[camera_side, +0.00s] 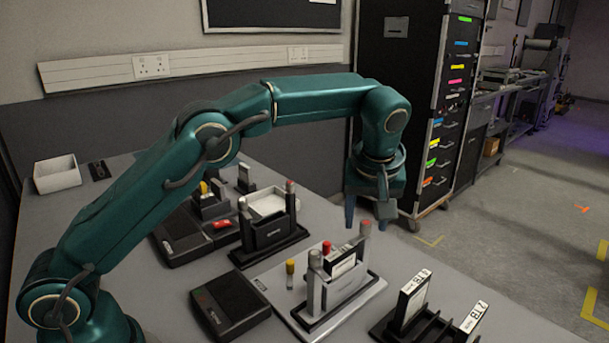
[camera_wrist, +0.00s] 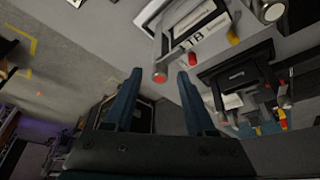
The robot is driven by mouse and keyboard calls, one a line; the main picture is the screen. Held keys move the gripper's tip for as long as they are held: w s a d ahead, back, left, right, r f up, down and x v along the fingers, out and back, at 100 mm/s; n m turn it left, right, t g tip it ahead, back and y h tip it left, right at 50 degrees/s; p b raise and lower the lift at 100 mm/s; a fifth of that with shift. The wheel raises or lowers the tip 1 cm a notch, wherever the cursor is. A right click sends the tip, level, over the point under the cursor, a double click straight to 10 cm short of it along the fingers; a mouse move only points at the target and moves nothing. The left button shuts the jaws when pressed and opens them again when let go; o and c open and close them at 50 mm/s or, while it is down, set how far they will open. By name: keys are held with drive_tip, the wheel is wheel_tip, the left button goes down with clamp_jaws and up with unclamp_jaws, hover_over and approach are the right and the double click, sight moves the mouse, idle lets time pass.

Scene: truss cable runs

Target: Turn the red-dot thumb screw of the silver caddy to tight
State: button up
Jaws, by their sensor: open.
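The silver caddy (camera_side: 318,290) stands on a pale base plate on the bench, with a labelled card between its two end posts. Its red-dot thumb screw (camera_side: 365,229) tops the right post; the red dot faces the camera in the wrist view (camera_wrist: 160,76). The other post has a pale grey screw (camera_side: 315,258), which shows no red dot. My gripper (camera_side: 367,218) is open and empty, pointing down at the red-dot screw. In the wrist view the screw appears between the fingertips (camera_wrist: 160,74); I cannot tell whether they reach down around it.
A black caddy (camera_side: 268,232) with similar posts stands behind. A red-capped piece (camera_side: 326,247) and a yellow-topped peg (camera_side: 290,268) are close by. A black box (camera_side: 230,305) lies left, and a black rack with labelled cards (camera_side: 412,300) stands right.

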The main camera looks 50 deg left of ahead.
drive_tip(key=m, duration=0.2)
drive_tip(key=m+h, duration=0.1)
drive_tip(key=m, duration=0.1)
drive_tip(key=shift+s+a+m+t+h, duration=0.1)
drive_tip(key=shift+a+m+t+h, duration=0.05)
drive_tip(key=shift+m+t+h, duration=0.2)
drive_tip(key=m, duration=0.2)
drive_tip(key=m+h, duration=0.1)
drive_tip(key=m, duration=0.1)
drive_tip(key=shift+a+t+h, duration=0.1)
drive_tip(key=shift+t+h, duration=0.15)
drive_tip(key=m+h, duration=0.1)
drive_tip(key=m, duration=0.3)
drive_tip(key=shift+a, duration=0.1)
drive_tip(key=m+g+h, duration=0.1)
drive_tip(key=m+h, duration=0.1)
drive_tip(key=m, duration=0.2)
drive_tip(key=shift+a+m, duration=0.15)
drive_tip(key=shift+m, duration=0.2)
drive_tip(key=s+r+t+y, duration=0.1)
drive_tip(key=s+r+t, duration=0.1)
drive_tip(key=s+r, duration=0.95)
drive_tip(key=s+a+f+n+y, duration=0.2)
drive_tip(key=s+f+n, duration=0.6)
drive_tip(key=s, duration=0.5)
drive_tip(key=shift+s+a+f+n, duration=0.25)
drive_tip(key=shift+a+f+n, duration=0.2)
drive_tip(key=shift+f, duration=0.15)
drive_tip(key=shift+r, duration=0.1)
